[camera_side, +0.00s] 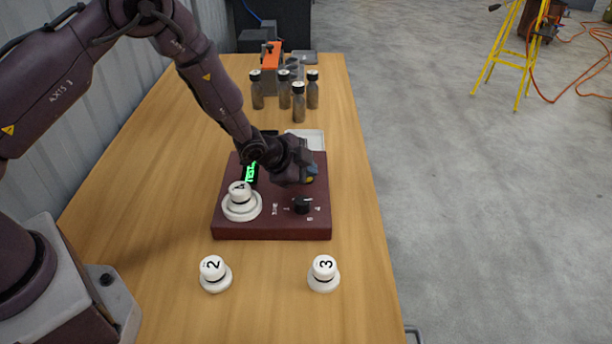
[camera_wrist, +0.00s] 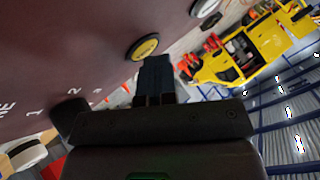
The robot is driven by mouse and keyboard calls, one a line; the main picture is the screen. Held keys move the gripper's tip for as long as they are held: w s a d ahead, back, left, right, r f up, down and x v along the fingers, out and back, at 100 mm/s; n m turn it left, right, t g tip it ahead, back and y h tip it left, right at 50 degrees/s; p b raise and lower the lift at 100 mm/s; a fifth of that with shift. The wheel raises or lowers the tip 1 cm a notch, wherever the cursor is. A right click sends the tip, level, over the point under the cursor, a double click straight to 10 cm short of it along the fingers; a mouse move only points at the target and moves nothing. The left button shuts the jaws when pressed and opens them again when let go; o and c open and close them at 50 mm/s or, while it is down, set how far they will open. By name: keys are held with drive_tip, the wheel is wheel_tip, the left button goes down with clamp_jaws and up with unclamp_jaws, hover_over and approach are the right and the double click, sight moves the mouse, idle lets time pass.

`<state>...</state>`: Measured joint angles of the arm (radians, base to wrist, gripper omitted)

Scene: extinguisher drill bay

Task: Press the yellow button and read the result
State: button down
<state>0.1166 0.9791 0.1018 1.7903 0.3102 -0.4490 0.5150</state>
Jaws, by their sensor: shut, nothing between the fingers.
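A dark red box (camera_side: 285,222) stands on the wooden table. Its yellow button (camera_side: 310,180) shows just beside my fingertips, partly covered by them. In the wrist view the round yellow button (camera_wrist: 145,47) has a dark ring. My gripper (camera_side: 312,171) is shut and empty, its fingertips right at the button's edge; I cannot tell whether they touch it. The fingers also show in the wrist view (camera_wrist: 157,68). A display with green characters (camera_side: 251,172) is partly hidden by my arm, and I cannot read it.
On the box are a black dial (camera_side: 302,205) with numbered marks and a white weight marked 4 (camera_side: 240,196). Weights marked 2 (camera_side: 213,272) and 3 (camera_side: 323,272) stand in front. Several dark bottles (camera_side: 298,104) and an orange item (camera_side: 271,56) stand behind.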

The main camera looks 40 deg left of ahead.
idle(0.3)
drive_tip(key=shift+r, duration=0.8)
drive_tip(key=shift+r, duration=0.1)
drive_tip(key=shift+r, duration=2.4)
drive_tip(key=shift+s, duration=0.1)
